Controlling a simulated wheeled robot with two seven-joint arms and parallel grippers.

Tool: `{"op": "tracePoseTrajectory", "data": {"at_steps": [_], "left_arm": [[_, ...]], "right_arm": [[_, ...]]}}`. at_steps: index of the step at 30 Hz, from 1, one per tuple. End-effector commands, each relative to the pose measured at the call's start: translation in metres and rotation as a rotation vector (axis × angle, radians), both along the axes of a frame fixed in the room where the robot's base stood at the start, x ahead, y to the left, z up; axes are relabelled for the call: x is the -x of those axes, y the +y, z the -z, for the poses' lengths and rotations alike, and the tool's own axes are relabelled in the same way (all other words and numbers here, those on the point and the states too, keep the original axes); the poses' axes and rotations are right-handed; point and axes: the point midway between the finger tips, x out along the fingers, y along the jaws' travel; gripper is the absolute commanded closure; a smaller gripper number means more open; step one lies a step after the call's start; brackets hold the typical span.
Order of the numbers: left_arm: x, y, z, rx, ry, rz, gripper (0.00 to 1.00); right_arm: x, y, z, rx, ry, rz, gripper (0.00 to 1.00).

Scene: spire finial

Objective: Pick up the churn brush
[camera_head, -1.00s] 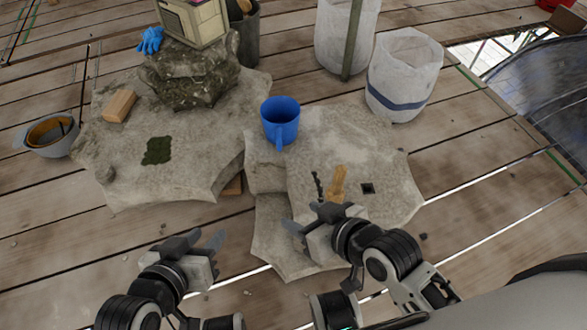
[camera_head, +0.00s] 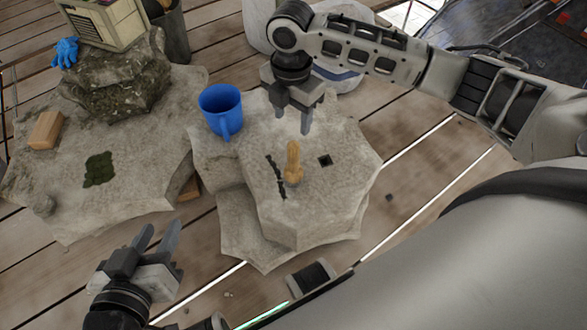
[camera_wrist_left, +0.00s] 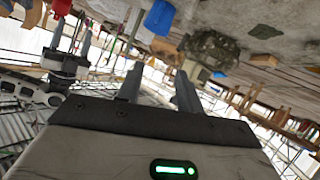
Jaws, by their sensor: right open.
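A tan wooden piece with a narrow upright handle, which looks like the churn brush (camera_head: 293,165), stands on the pale stone block (camera_head: 315,205) in the head view. My right gripper (camera_head: 292,118) is open and empty, pointing down. In the picture its fingertips are just above the handle's top; it appears apart from the brush. It also shows in the left wrist view (camera_wrist_left: 70,38). My left gripper (camera_head: 158,236) is open and empty at the lower left, off the stone, and its fingers show in the left wrist view (camera_wrist_left: 158,88).
A blue mug (camera_head: 221,110) stands on the stone left of my right gripper. A dark thin item (camera_head: 275,178) lies beside the brush, and a square hole (camera_head: 325,160) is to its right. A wooden block (camera_head: 45,130) and mossy rock (camera_head: 118,80) are further left.

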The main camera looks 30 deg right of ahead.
Motion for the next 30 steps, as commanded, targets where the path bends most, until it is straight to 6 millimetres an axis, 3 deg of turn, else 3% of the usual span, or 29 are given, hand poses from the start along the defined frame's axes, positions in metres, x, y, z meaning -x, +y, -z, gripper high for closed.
{"op": "tracePoseTrajectory", "data": {"at_steps": [3,10,21,30], "left_arm": [[-0.001,-0.003,0.000,0.020,-0.041,0.003,0.64],[0.003,-0.008,-0.012,0.085,-0.106,0.014,0.64],[0.001,-0.014,-0.015,0.174,-0.117,0.014,0.64],[-0.004,-0.020,-0.032,0.315,-0.152,0.012,0.64]], "right_arm": [[0.001,0.000,0.031,0.000,0.004,0.001,0.48],[0.001,0.000,0.078,-0.002,0.001,0.002,0.48],[0.000,-0.002,0.112,-0.001,-0.001,0.003,0.48],[-0.001,-0.004,0.148,-0.003,-0.003,0.002,0.48]]}}
